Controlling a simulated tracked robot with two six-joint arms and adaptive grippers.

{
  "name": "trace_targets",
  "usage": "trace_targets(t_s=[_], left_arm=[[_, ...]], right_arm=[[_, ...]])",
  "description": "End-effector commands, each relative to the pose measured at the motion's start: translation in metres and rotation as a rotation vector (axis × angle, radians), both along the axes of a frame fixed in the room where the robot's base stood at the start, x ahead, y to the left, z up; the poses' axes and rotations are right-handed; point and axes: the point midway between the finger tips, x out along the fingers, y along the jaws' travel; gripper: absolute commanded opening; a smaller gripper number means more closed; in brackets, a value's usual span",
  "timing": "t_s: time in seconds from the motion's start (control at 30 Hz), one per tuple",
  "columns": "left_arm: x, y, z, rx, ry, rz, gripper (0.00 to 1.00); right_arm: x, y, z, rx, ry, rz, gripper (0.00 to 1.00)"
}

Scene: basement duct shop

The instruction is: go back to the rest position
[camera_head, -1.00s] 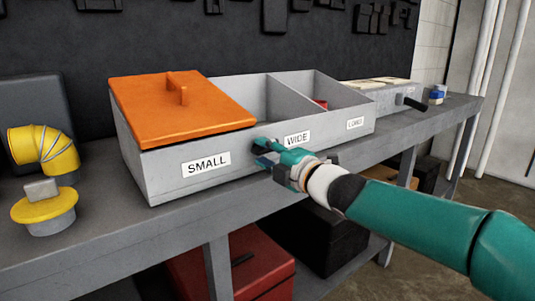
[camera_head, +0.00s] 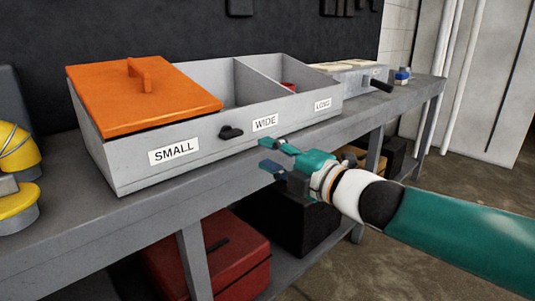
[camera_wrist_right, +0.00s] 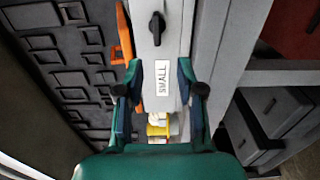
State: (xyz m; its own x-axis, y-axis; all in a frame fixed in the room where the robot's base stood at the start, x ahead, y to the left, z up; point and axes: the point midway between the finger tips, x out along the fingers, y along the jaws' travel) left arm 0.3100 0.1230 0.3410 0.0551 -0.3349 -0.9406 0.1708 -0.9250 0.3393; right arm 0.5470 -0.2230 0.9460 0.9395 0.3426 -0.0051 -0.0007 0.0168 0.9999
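My right gripper (camera_head: 270,155) is open and empty in front of the grey sectioned bin (camera_head: 210,145), clear of its front wall. Its two spread fingers also show in the right wrist view (camera_wrist_right: 160,95), with the SMALL label (camera_wrist_right: 162,78) seen between them. A black knob (camera_head: 231,132) is on the bin's front between the SMALL and WIDE labels. The orange lid (camera_head: 140,95) lies over the SMALL compartment. The WIDE and LONG compartments are uncovered, and a bit of something red (camera_head: 289,87) shows in the LONG one. My left gripper is not in view.
The bin stands on a grey workbench (camera_head: 60,240). Yellow duct fittings (camera_head: 18,150) are at the left. A grey box with a black handle (camera_head: 350,75) and a small blue-and-white item (camera_head: 402,76) stand at the right. A red toolbox (camera_head: 215,255) is on the lower shelf.

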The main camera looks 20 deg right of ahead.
Motion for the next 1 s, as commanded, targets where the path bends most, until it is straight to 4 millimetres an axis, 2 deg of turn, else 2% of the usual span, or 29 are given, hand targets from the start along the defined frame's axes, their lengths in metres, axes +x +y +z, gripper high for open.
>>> trace_targets(t_s=[0.3, 0.37, 0.47, 0.57, 0.67, 0.7, 0.77, 0.8, 0.87, 0.9, 0.97, 1.0], left_arm=[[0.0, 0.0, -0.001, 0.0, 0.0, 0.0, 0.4], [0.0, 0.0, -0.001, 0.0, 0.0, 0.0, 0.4], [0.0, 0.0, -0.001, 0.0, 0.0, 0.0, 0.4], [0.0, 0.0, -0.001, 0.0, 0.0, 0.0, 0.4], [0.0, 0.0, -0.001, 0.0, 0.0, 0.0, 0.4], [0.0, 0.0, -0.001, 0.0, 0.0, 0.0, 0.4], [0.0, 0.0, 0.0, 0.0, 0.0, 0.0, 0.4], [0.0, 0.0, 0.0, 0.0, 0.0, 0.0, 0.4], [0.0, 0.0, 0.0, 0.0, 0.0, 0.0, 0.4], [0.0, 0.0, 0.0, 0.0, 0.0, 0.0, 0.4], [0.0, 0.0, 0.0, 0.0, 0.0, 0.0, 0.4], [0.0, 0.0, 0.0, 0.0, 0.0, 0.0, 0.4]], right_arm=[[0.001, -0.001, -0.001, 0.0, 0.002, -0.003, 0.38], [0.004, -0.001, -0.007, 0.001, 0.015, -0.003, 0.38], [0.017, 0.001, -0.032, 0.002, 0.066, 0.003, 0.38], [0.033, 0.009, -0.079, 0.005, 0.158, 0.018, 0.38], [0.046, 0.021, -0.145, 0.038, 0.292, 0.035, 0.38], [0.049, 0.026, -0.175, 0.063, 0.356, 0.037, 0.38], [0.049, 0.034, -0.221, 0.111, 0.458, 0.035, 0.38], [0.046, 0.04, -0.252, 0.151, 0.53, 0.03, 0.38], [0.039, 0.048, -0.297, 0.218, 0.642, 0.012, 0.38], [0.032, 0.053, -0.326, 0.269, 0.719, -0.005, 0.38], [0.018, 0.062, -0.37, 0.35, 0.838, -0.04, 0.38], [0.006, 0.068, -0.398, 0.406, 0.919, -0.07, 0.38]])
